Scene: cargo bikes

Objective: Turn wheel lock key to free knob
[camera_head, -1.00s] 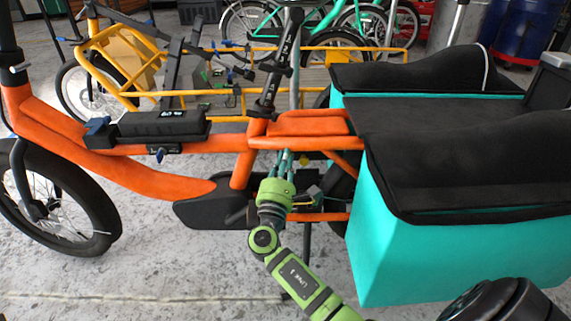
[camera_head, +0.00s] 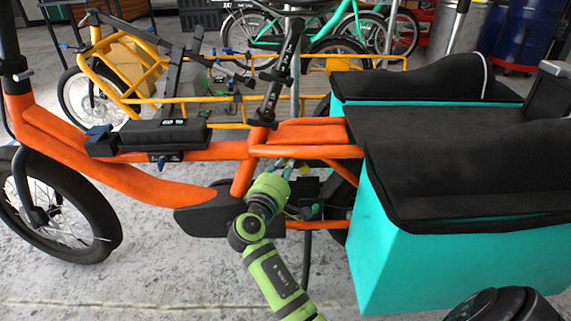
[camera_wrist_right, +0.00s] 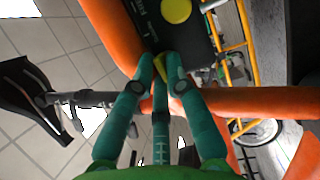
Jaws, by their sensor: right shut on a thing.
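In the right wrist view a black lock box (camera_wrist_right: 202,28) with white print carries a round yellow knob (camera_wrist_right: 176,10), beside the orange bike frame (camera_wrist_right: 108,30). My right gripper (camera_wrist_right: 160,62) has its green fingers shut on a small yellow-olive piece (camera_wrist_right: 160,70), which looks like the key, just below the box. The fingers cover most of the piece, so its turn angle cannot be told. In the head view my right gripper (camera_head: 281,166) reaches in under the orange frame, behind the seat tube. My left gripper is not in view.
The orange cargo bike has a black battery (camera_head: 163,135) on its frame and a teal cargo box (camera_head: 440,255) close to the right of my arm. A yellow cargo bike (camera_head: 120,70) stands behind.

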